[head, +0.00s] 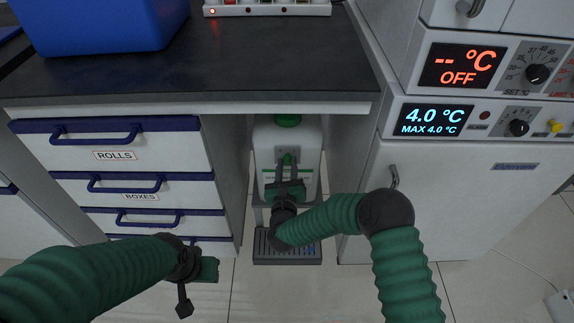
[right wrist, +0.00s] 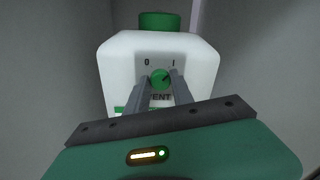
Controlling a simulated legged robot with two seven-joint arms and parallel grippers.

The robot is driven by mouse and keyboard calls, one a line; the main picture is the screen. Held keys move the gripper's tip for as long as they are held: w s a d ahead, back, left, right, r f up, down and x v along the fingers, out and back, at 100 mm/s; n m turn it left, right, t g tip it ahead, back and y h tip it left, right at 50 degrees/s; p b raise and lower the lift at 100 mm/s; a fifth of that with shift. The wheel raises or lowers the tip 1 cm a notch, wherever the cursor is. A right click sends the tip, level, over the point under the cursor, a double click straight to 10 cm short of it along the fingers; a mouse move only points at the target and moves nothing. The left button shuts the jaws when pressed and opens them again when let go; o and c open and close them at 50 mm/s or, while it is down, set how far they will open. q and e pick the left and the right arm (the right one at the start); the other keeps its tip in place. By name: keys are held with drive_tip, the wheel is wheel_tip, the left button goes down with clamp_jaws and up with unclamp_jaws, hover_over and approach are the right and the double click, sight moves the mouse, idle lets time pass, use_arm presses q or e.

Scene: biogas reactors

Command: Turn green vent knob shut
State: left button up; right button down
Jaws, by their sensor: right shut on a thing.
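The white canister (head: 309,140) with a green cap (head: 288,120) stands under the counter, in the gap between the drawers and the right cabinet. Its green vent knob (right wrist: 160,78) is on the front, below the marks 0 at left and I at right. The knob's dark pointer line seems to lean toward the I. The label under it is partly hidden by my fingers. My right gripper (head: 287,170) reaches the canister's front; in the right wrist view my right gripper (right wrist: 160,84) is shut on the knob, one finger at each side. My left gripper (head: 186,285) hangs before the drawers; its jaws are unclear.
Drawers with blue handles (head: 125,184) stand left of the gap. A white cabinet (head: 450,195) with lit displays stands right. The counter (head: 220,75) overhangs the canister and carries a blue bin (head: 100,25). A dark grated tray (head: 288,258) lies in front below.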

drive_tip(key=n+p, duration=0.1)
drive_tip(key=n, duration=0.3)
drive_tip(key=shift+s+a+p, duration=0.1)
drive_tip(key=shift+a+p, duration=0.05)
drive_tip(key=shift+p, duration=0.2)
drive_tip(key=n+p, duration=0.2)
drive_tip(key=n, duration=0.2)
drive_tip(key=shift+n+y, duration=0.3)
drive_tip(key=shift+n, duration=0.1)
drive_tip(key=n+p, duration=0.1)
drive_tip(key=n, duration=0.3)
drive_tip(key=shift+f+n+p, duration=0.15)
drive_tip(key=shift+n+p, duration=0.25)
drive_tip(key=n+p, duration=0.1)
drive_tip(key=n, duration=0.1)
drive_tip(key=shift+f+n, duration=0.1)
drive_tip(key=shift+n, duration=0.3)
drive_tip(key=shift+f+n, duration=0.15)
drive_tip(key=shift+n, duration=0.55)
drive_tip(key=shift+s+y, duration=0.1)
drive_tip(key=shift+y, duration=0.3)
drive_tip(key=c, duration=1.3)
unclamp_jaws()
drive_tip(key=shift+a, duration=0.1)
drive_tip(key=shift+o, duration=1)
